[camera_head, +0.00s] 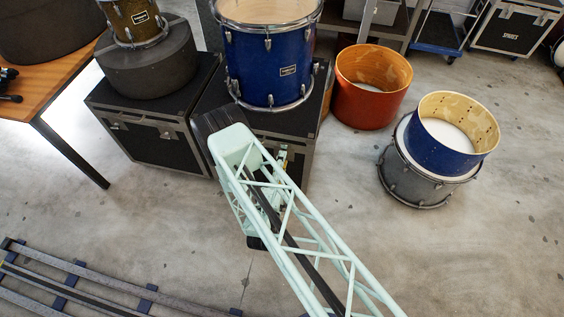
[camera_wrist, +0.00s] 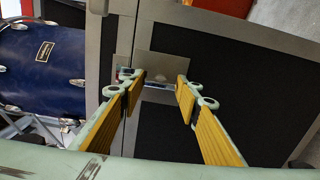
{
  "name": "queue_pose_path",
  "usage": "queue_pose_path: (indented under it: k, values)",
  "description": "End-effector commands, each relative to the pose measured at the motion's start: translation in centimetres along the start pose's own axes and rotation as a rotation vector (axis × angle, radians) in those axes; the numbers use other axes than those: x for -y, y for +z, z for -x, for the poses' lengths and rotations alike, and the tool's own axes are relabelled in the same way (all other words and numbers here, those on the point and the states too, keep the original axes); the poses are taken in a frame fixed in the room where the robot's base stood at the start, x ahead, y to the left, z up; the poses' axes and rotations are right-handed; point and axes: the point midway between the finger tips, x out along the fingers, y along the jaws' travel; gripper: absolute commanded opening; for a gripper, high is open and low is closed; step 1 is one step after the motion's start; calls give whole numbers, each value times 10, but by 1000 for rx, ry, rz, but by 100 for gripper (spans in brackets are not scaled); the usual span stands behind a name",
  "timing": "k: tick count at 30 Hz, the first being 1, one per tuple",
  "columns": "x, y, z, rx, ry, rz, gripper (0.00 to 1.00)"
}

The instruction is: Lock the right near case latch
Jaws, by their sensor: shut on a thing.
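The black case (camera_head: 302,148) with metal edges stands under the blue drum, and my arm covers much of its front. In the wrist view the case front (camera_wrist: 210,55) fills the middle and right. A metal latch (camera_wrist: 155,82) sits on a plate across the seam of the case. My gripper (camera_wrist: 160,88) is at the latch, with one yellow-padded finger on either side. The jaws are shut on the latch, though contact is partly hidden by the fingertips. Whether the latch is locked cannot be told. In the head view the arm hides most of the gripper.
A large blue drum (camera_head: 268,65) stands on the case. A second black case (camera_head: 150,143) is at the left. An orange drum shell (camera_head: 368,100) and a blue shell (camera_head: 437,150) on a grey drum (camera_head: 405,183) stand right. The floor in front is open, with rails (camera_head: 60,285) lower left.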

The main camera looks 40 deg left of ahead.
Motion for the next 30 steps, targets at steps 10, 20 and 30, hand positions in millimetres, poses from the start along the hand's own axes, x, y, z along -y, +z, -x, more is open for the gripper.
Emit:
queue_pose_path:
  k: [10, 20, 30]
  values:
    - [0, 0, 0, 0, -1, 28, 20]
    - [0, 0, 0, 0, 0, 27, 43]
    - [0, 0, 0, 0, 0, 26, 44]
